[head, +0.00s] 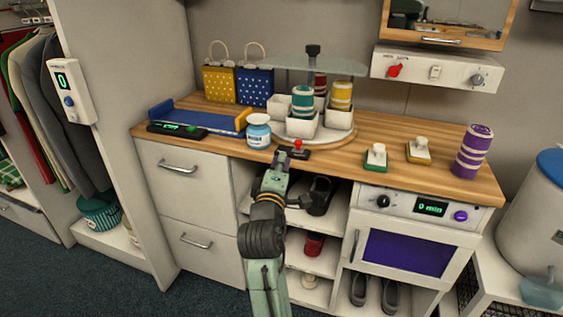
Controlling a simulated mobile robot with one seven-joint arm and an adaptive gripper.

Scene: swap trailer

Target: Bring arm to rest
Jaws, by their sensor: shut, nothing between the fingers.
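My arm (266,285) reaches up from the bottom of the head view, in front of the open shelves. My gripper (281,162) is at its upper end, near the counter's front edge, and looks shut and empty. Just beyond its tip is a small black base with a red-knobbed lever (298,145) on the counter. I cannot tell whether the tip touches it.
Drawers (185,172) are left, an oven (408,252) right, shoes (320,195) on shelves.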

